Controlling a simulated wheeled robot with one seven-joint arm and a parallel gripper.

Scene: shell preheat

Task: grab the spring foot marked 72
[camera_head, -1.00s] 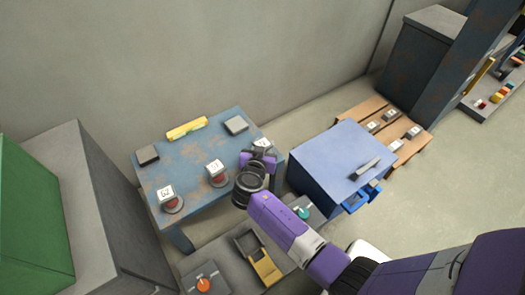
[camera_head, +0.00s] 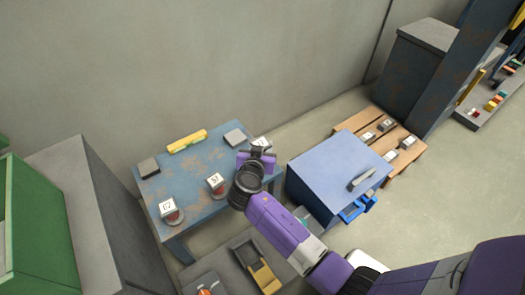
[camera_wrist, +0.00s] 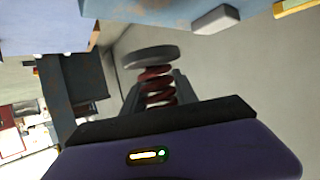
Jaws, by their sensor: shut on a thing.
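My gripper (camera_head: 257,158) is over the right end of the blue, rust-stained table. In the wrist view it is shut on a spring foot (camera_wrist: 158,84), a red coil with a round grey disc, held between dark fingers. The disc appears apart from the table (camera_wrist: 150,22). A white number tag (camera_head: 262,142) shows just behind the gripper in the head view, too small and partly covered to read. Two other spring feet stand on the table: one at front left (camera_head: 174,217) and one in the middle (camera_head: 217,192), each with a white number tag. I cannot read 72 on the held foot.
A yellow bar (camera_head: 187,141), a dark block (camera_head: 149,168) and a grey block (camera_head: 235,137) lie on the table (camera_head: 190,180). A blue cabinet (camera_head: 335,165) stands close at right, before a wooden pallet (camera_head: 411,148) with tagged pieces. A green and grey cabinet (camera_head: 60,200) stands at left.

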